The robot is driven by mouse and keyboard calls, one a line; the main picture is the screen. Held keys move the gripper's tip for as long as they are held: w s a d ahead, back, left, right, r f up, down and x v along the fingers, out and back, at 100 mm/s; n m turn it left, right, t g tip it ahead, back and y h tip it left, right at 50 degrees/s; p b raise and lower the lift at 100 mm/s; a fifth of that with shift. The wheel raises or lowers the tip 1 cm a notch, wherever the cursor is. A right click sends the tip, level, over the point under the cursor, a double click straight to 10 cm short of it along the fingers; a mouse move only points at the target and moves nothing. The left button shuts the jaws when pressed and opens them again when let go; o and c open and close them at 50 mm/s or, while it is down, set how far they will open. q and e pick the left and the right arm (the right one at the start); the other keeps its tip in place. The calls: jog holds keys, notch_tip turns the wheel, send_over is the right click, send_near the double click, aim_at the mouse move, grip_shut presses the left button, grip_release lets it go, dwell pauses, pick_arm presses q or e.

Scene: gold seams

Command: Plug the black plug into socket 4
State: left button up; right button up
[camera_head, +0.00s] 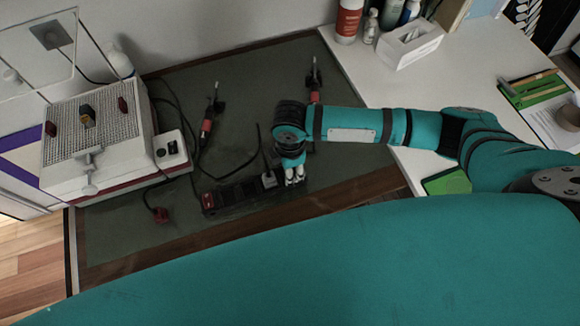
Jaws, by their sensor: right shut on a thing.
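A black power strip (232,194) with a red switch end lies on the dark green mat, near its front edge. My right gripper (294,181) points down at the right end of the strip, shut on the black plug. The plug is mostly hidden by the gripper and too dark to make out; I cannot tell whether it touches a socket. A dark cord (261,141) runs up from beside the gripper. A pale plug (269,180) sits in the strip just left of the gripper. Socket numbers are not readable. My left gripper is not in view.
A white bench unit (110,165) stands at the left. Two red-handled tools (207,128) (314,96) lie behind. A tissue box (409,46) and bottles stand on the white desk.

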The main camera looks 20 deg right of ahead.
jog(key=shift+s+f, duration=0.15)
jog(key=shift+f, duration=0.3)
jog(key=shift+s+d+f+b, duration=0.1)
jog(key=shift+s+f+b, duration=0.3)
jog(key=shift+f, duration=0.15)
grip_shut()
jog(key=shift+f, duration=0.15)
jog(key=o, duration=1)
grip_release()
jog(key=shift+w, duration=0.1)
jog(key=o, duration=0.5)
jog(key=shift+w+f, duration=0.2)
jog(key=shift+w, duration=0.2)
jog(key=shift+r, duration=0.1)
jog(key=shift+r, duration=0.15)
jog(key=shift+r, duration=0.1)
